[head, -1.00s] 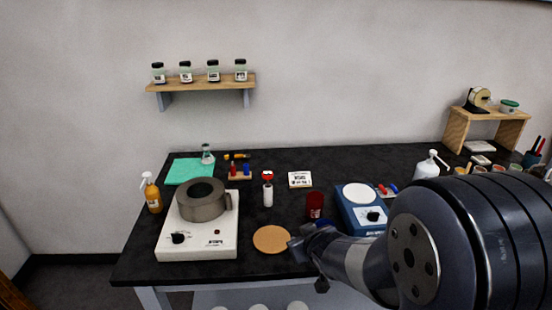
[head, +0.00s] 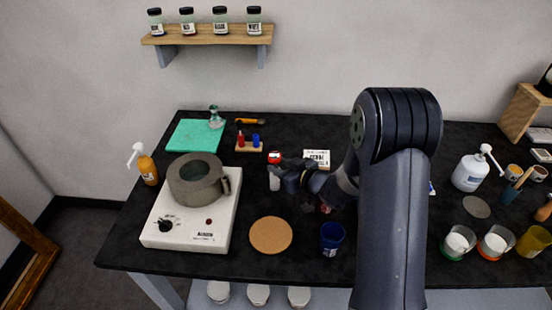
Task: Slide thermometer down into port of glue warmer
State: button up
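The glue warmer (head: 200,236) is a white base with a knob, at the left of the bench. A grey ring-shaped pot (head: 190,184) sits on it, with a small lug on its right side that looks like the port. The thermometer (head: 275,157) shows as a small red-rimmed dial above a white upright holder (head: 274,183), right of the warmer. My gripper (head: 277,170) is at the thermometer, reaching in from the right between dial and holder. The fingers are small and dark, so I cannot tell whether they touch or grip it. The thermometer's stem is hidden.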

jog(key=x, duration=0.4)
jog(key=shift+w+a+f+p, duration=0.1)
jog(key=shift+w+a+p, duration=0.1)
jog(key=shift+w+p, duration=0.15)
jog(key=shift+s, duration=0.1)
grip_shut()
